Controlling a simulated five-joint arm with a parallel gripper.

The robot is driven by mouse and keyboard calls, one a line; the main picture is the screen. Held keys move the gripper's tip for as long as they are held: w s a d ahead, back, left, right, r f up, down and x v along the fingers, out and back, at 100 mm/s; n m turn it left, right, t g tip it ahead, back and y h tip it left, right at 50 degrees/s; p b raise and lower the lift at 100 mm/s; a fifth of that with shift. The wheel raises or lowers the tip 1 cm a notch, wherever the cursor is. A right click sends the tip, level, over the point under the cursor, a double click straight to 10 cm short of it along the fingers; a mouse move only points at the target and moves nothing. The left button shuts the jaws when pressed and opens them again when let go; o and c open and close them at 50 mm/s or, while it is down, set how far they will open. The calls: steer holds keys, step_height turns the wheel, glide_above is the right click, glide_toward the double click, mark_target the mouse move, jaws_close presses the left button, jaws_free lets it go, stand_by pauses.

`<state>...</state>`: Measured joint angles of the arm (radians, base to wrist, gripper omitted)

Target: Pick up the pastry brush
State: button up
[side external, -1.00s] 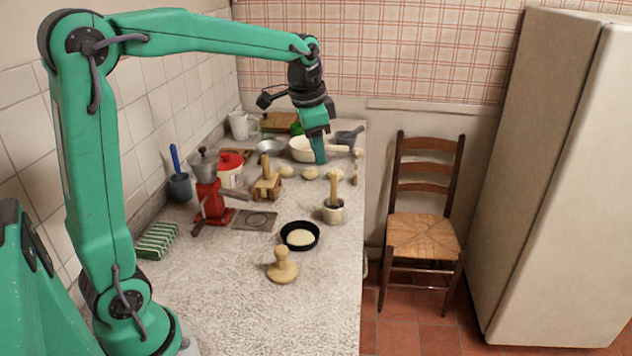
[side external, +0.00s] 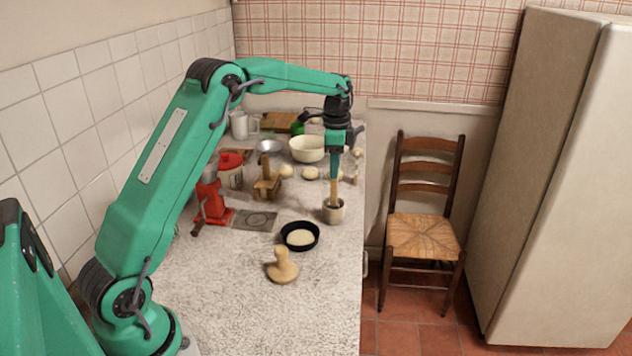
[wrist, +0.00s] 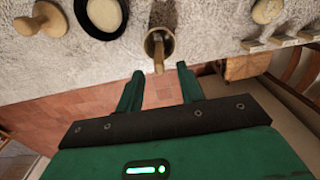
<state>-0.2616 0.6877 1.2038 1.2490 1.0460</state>
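A wooden-handled tool, which looks like the pastry brush (side external: 333,192), stands upright in a small pale pot (side external: 334,213) near the right edge of the counter. Its lower end is hidden inside the pot. In the wrist view the handle (wrist: 158,52) rises from the pot (wrist: 150,40) toward me. My gripper (side external: 334,174) points down just above the handle's top. In the wrist view my gripper (wrist: 158,82) has its two fingers apart with nothing between them. The handle lies just beyond the fingertips, roughly in line with the gap.
A black pan (side external: 300,236) with pale contents and a wooden stamp (side external: 282,266) stand in front of the pot. A wooden block with a handle (side external: 266,183), a red grinder (side external: 212,205) and a cream bowl (side external: 307,148) stand left and behind. The counter's front is clear.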

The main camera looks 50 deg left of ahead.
glide_above(333, 207)
steer(key=shift+w+a+f, duration=0.1)
steer(key=shift+w+f, duration=0.05)
steer(key=shift+f, duration=1.85)
steer(key=shift+w+a+f, duration=0.1)
steer(key=shift+f, duration=1.85)
jaws_close()
